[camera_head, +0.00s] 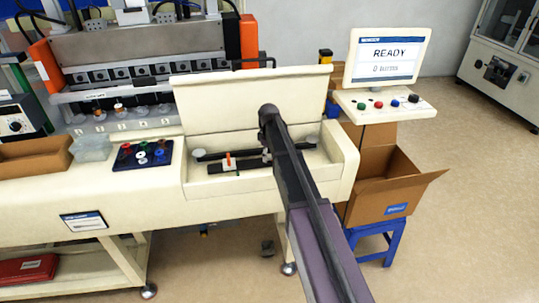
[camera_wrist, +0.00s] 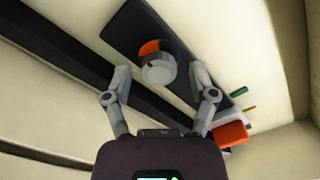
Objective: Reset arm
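My arm (camera_head: 312,222) reaches from the bottom of the head view into the open cream compartment (camera_head: 345,165) of the machine. In the wrist view my gripper (camera_wrist: 163,94) is open, its two fingers wide apart with nothing between the tips. Beyond the fingertips, a round grey and orange part (camera_wrist: 158,66) sits on a black plate (camera_wrist: 130,30). An orange block (camera_wrist: 230,134) lies near the right finger. In the head view the gripper is largely hidden by the arm; an orange upright piece (camera_head: 228,158) stands on a dark fixture in the compartment.
A raised cream lid (camera_head: 215,105) stands behind the compartment. A monitor (camera_head: 388,58) reads "READY, 0 burrs" above several coloured buttons. A blue tray of coloured parts (camera_head: 142,155) and a clear box (camera_head: 92,148) are left. A cardboard box (camera_head: 385,185) stands on a blue stool at right.

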